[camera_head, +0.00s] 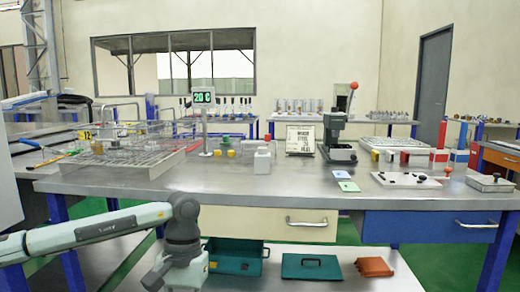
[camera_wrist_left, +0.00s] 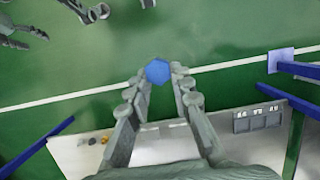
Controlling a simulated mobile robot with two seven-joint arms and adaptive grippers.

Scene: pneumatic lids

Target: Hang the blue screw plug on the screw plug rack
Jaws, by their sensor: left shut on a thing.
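In the left wrist view my left gripper (camera_wrist_left: 159,88) is shut on the blue screw plug (camera_wrist_left: 158,71). Its blue six-sided face shows between the fingertips; the rest of it is hidden by the fingers. Green floor lies behind it. In the head view my left arm reaches in at the lower left, and its fingertips and the plug are not visible there. I cannot pick out the screw plug rack for certain. A small grey panel with three labelled squares (camera_wrist_left: 262,118) shows at the right of the left wrist view. My right gripper is not seen.
Blue table legs stand nearby.

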